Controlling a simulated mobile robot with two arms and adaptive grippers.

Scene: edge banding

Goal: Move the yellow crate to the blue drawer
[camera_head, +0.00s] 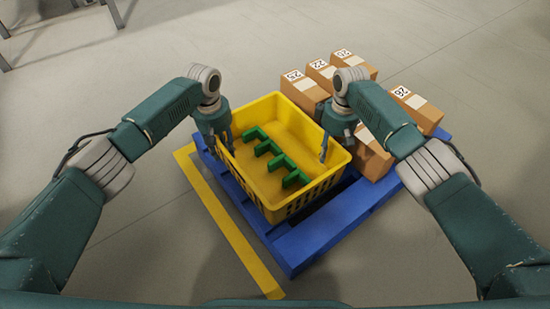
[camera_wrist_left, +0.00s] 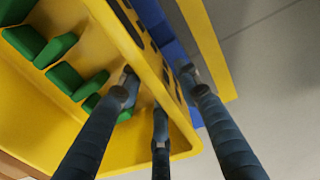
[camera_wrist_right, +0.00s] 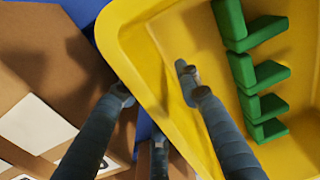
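The yellow crate (camera_head: 262,108) stands on a blue pallet (camera_head: 320,232) in the head view, with several green E-shaped parts (camera_head: 272,155) inside it. My left gripper (camera_head: 227,143) is at the crate's left wall. In the left wrist view its fingers (camera_wrist_left: 158,84) are spread, with the wall between them. My right gripper (camera_head: 328,145) is at the opposite wall. In the right wrist view its fingers (camera_wrist_right: 155,84) are apart, one inside the crate and others outside. Contact with the walls cannot be told. No blue drawer is in view.
Several cardboard boxes (camera_head: 301,90) stand on the pallet behind and right of the crate, close to my right gripper. A yellow floor stripe (camera_head: 232,232) runs along the pallet's left side. Metal legs (camera_head: 112,12) show at the upper left. The floor at left is clear.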

